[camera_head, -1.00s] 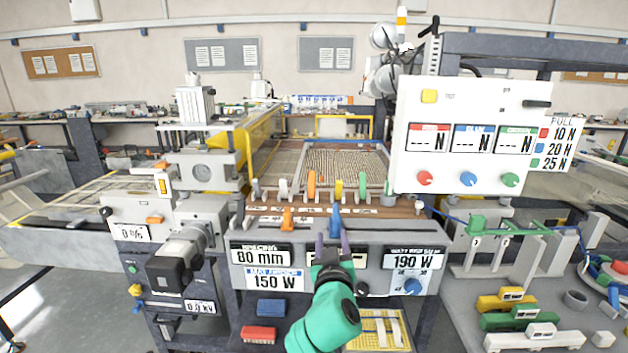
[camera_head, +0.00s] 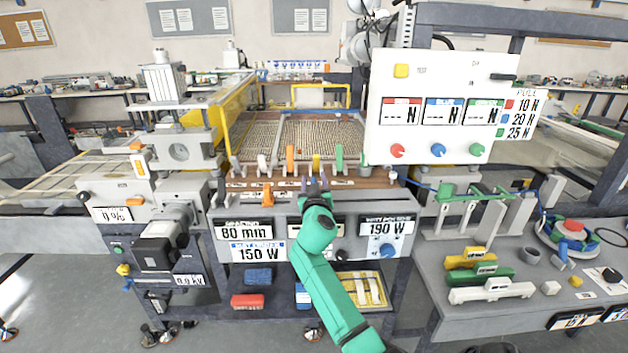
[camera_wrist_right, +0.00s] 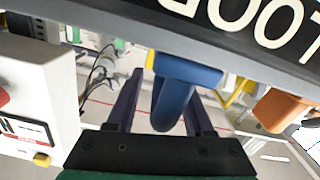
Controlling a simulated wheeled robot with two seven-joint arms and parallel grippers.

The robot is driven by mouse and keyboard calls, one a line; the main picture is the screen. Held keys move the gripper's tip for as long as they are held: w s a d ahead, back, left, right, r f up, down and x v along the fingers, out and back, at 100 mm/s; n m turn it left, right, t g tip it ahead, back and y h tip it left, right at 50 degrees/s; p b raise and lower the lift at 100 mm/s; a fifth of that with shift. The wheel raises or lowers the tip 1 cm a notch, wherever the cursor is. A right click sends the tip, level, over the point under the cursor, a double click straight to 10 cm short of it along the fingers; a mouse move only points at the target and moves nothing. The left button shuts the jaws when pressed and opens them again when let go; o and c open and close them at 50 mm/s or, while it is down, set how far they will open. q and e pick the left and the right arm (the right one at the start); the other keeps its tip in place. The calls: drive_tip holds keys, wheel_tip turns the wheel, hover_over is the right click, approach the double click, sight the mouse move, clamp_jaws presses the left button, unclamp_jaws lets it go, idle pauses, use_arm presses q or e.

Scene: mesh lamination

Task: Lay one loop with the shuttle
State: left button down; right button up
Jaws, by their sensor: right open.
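My right gripper (camera_head: 313,186) is at the front panel (camera_head: 225,213) of the machine, with its green arm reaching up from below. In the right wrist view its two dark fingers (camera_wrist_right: 163,108) are open, one on each side of a blue handle (camera_wrist_right: 174,98). I cannot tell whether they touch it. In the head view the gripper mostly hides this handle. An orange handle (camera_head: 267,193) stands to its left. The mesh bed (camera_head: 325,140) lies behind, with a row of coloured levers along its front edge. I cannot tell which part is the shuttle. My left gripper is out of view.
A white force panel (camera_head: 437,105) with coloured knobs stands at the right. A side table (camera_head: 440,300) at lower right holds yellow, green and white blocks. A motor unit (camera_head: 160,245) juts out at the left. Lettering reading LOOP (camera_wrist_right: 255,18) shows in the wrist view.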

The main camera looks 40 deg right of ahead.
clamp_jaws()
idle(1.4)
